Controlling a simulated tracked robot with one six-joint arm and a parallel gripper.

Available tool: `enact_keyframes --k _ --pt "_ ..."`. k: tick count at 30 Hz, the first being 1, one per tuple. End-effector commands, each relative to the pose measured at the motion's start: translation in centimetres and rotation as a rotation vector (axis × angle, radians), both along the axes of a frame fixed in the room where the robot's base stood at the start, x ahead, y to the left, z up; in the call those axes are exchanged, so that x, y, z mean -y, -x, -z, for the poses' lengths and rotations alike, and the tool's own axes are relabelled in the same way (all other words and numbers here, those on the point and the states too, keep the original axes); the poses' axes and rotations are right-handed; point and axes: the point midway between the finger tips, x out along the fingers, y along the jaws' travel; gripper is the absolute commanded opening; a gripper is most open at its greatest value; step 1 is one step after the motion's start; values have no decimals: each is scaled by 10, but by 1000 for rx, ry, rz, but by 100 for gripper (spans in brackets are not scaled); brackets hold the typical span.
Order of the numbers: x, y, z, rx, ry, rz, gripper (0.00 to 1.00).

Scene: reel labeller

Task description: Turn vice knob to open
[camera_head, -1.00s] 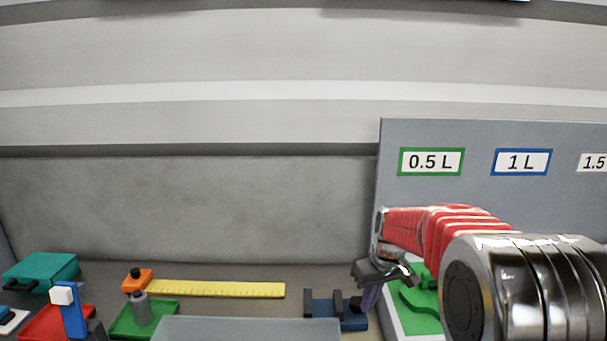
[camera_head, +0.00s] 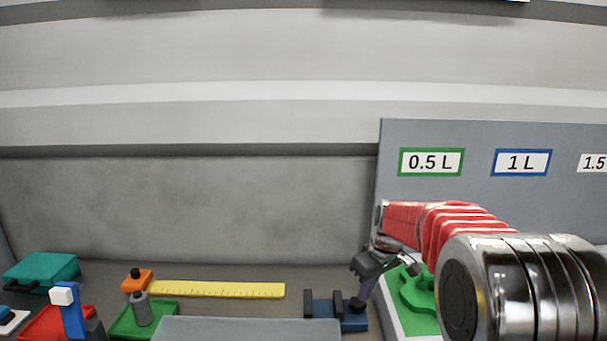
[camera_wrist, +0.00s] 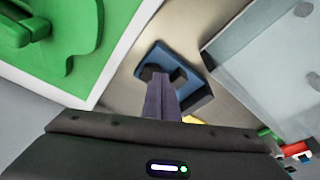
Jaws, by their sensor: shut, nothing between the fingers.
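The vice (camera_head: 322,308) has a blue base with dark upright jaws and stands on the bench left of the green-topped board. It also shows in the wrist view (camera_wrist: 197,88), partly covered by my fingers. The dark vice knob (camera_head: 357,305) is at its right end; in the wrist view I cannot clearly tell it from the other dark parts near my fingertips. My gripper (camera_head: 362,296) is shut and empty, its purple-grey fingers (camera_wrist: 155,82) pointing down at the knob end. I cannot tell whether the fingertips touch the knob.
A green shape on a white board (camera_head: 415,320) lies close right of my gripper. A grey translucent panel (camera_head: 245,329) is left of the vice. A yellow ruler (camera_head: 215,289) lies behind it, with an orange block (camera_head: 137,282) at its left end. A grey labelled panel (camera_head: 480,190) stands behind.

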Motion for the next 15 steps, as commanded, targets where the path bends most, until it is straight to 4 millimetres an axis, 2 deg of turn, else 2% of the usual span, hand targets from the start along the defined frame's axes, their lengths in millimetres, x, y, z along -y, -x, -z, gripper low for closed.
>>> enact_keyframes --k 15 --pt "0 0 51 -1 1 0 0"
